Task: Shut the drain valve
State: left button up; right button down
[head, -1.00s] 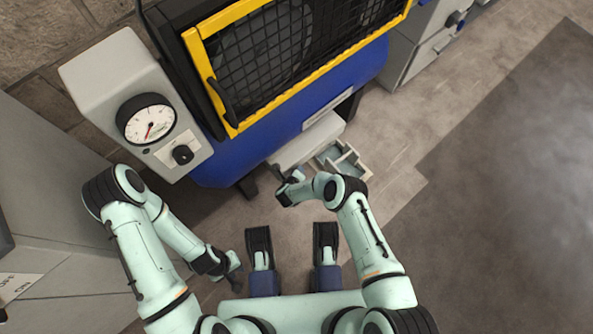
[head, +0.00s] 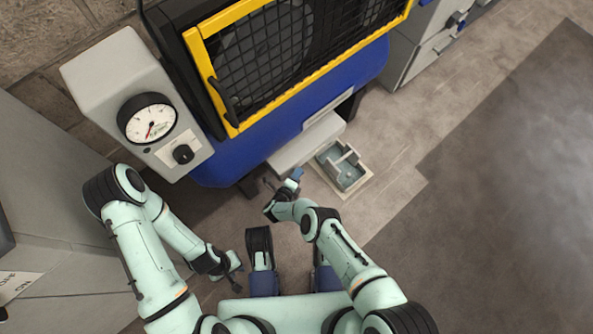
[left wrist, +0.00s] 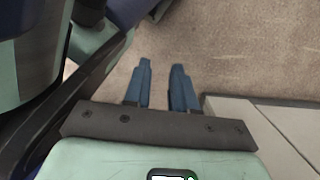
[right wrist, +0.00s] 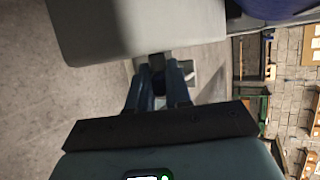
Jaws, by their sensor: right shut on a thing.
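My right gripper (head: 284,181) is low in front of the blue machine, beside the grey ledge under it. In the right wrist view its blue fingers (right wrist: 159,84) are shut on a small dark part, seemingly the drain valve's handle (right wrist: 158,82), just below a pale grey block. The valve's body and the handle's angle are mostly hidden by the fingers. My left gripper (head: 236,281) hangs low at the left, away from the machine. In the left wrist view its fingers (left wrist: 163,80) are apart with nothing between them.
The blue machine (head: 225,165) has a yellow-framed mesh guard (head: 270,50). A grey box with a dial gauge (head: 147,119) and black knob (head: 183,154) stands left. A pale divided tray (head: 343,168) lies on the floor right of my right gripper. Open floor extends right.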

dwell(0.4)
jog(key=c, duration=1.1)
grip_release()
jog(key=shift+o, duration=0.9)
jog(key=shift+t, duration=0.3)
jog(key=r+p, duration=0.1)
jog(key=r, duration=0.1)
jog(key=r+p, duration=0.3)
jog(key=r, duration=0.2)
jog(key=shift+w+p, duration=0.25)
jog(key=shift+p, duration=0.05)
pick_arm(q)
jog(key=w+d+r+t+p, duration=0.2)
jog(key=w+r+t+p, duration=0.15)
jog(key=w+r, duration=0.75)
pick_arm(e)
notch_tip(320, 180, up, 5)
jog(key=shift+d+r+b, duration=0.1)
jog(key=shift+r+b, duration=0.1)
jog(key=shift+b, duration=0.1)
jog(key=shift+c, duration=1)
pick_arm(q)
jog(key=s+d+r+m+g+p, duration=0.1)
jog(key=s+d+r+p, duration=0.2)
jog(key=s, duration=0.2)
jog(key=shift+h, duration=0.4)
pick_arm(e)
notch_tip(320, 180, up, 8)
jog(key=shift+s+f, duration=0.2)
jog(key=shift+s, duration=0.05)
